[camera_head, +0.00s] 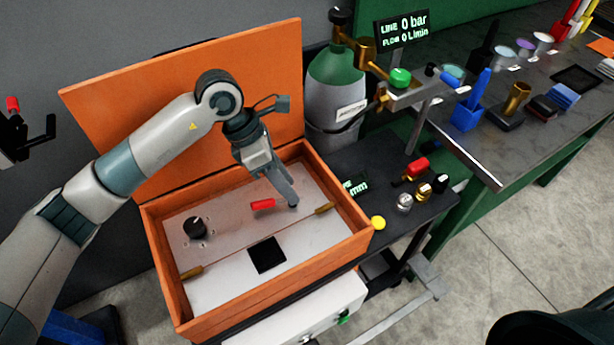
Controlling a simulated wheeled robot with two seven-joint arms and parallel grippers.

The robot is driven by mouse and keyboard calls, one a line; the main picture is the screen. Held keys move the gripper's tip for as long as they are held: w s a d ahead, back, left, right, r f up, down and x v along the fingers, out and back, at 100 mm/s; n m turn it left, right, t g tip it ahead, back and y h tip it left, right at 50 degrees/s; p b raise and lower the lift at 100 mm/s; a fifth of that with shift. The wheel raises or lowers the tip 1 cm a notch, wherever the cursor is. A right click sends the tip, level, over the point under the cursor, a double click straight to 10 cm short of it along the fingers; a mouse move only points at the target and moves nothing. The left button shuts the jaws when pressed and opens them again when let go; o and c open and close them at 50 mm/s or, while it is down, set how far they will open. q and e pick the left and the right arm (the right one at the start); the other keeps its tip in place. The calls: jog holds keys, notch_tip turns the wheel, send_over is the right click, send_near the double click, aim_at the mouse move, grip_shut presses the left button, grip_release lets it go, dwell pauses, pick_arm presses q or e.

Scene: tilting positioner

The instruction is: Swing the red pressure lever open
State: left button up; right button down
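A short red lever (262,204) lies on the light panel inside the open orange box (155,235). My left gripper (291,204) reaches down into the box, its fingertips just right of the red lever. A small gap shows between them in this view. The fingers overlap, so I cannot tell whether they are open or shut. I see nothing held. A second red-handled part (416,168) sits on the dark cart right of the box.
The panel bears a black knob (195,228) and a black square (267,255). The orange lid (190,110) stands raised behind. A green-topped gas cylinder (337,80) and a display reading 0 bar (403,28) stand behind right. A workbench (465,150) is at right.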

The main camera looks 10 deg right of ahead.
pick_arm(q)
jog(key=shift+s+d+r, duration=0.4)
jog(key=shift+d+r, duration=0.1)
jog(key=shift+d, duration=0.15)
jog(key=shift+s+d+r, duration=0.35)
jog(key=shift+d+r, duration=0.1)
jog(key=shift+d, duration=0.25)
jog(key=shift+s+d+r, duration=0.4)
jog(key=shift+d+r, duration=0.1)
jog(key=shift+d, duration=0.15)
jog(key=shift+c, duration=0.4)
